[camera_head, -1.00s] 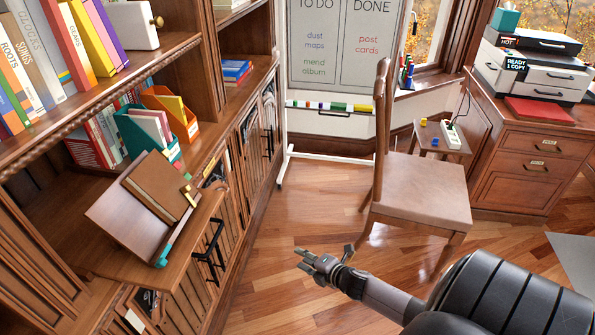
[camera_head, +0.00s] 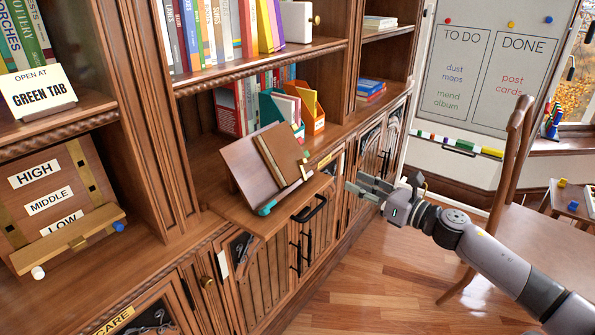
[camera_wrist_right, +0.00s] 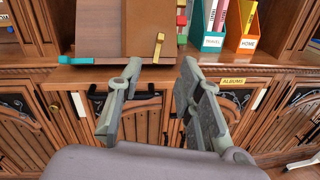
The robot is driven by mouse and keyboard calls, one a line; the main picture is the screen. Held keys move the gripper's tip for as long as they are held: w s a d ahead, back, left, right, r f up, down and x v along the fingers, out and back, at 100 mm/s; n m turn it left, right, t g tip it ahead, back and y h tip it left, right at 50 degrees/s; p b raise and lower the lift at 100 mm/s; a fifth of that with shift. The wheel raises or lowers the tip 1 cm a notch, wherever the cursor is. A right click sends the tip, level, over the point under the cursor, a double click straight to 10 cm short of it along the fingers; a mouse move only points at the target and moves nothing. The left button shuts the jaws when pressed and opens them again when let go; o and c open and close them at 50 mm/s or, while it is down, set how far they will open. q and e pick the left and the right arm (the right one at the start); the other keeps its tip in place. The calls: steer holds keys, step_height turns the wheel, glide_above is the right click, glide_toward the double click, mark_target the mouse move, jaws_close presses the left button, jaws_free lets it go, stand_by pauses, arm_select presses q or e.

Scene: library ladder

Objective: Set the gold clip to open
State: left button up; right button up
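A brown book (camera_head: 279,158) rests on a tilted wooden stand (camera_head: 246,167) on a pulled-out shelf board (camera_head: 270,213). The small gold clip (camera_head: 304,170) is at the right lower edge of the book; it also shows upright in the right wrist view (camera_wrist_right: 158,47). A teal tab (camera_head: 267,207) is at the stand's lower edge. My right gripper (camera_head: 359,187) is to the right of the stand, apart from it. In the wrist view the right gripper (camera_wrist_right: 160,72) is open and empty, its fingers pointing toward the stand and clip. My left gripper is not in view.
A sign reading "OPEN AT GREEN TAB" (camera_head: 41,92) stands on the left shelf. Below it is a HIGH/MIDDLE/LOW panel (camera_head: 60,200). Teal and orange file holders (camera_head: 313,113) stand behind the book stand. A black handle (camera_head: 310,208) is below the board. A chair (camera_head: 510,240) stands right.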

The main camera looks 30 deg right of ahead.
steer(key=w, duration=0.4)
glide_toward(305, 159)
steer(key=p+x, duration=0.2)
steer(key=x, duration=0.5)
steer(key=shift+r, duration=0.1)
steer(key=shift+w+a, duration=0.15)
steer(key=shift+w, duration=0.3)
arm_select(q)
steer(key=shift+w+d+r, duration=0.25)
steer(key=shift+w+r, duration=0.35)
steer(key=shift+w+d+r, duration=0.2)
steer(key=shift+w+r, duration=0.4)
arm_select(e)
jaws_close()
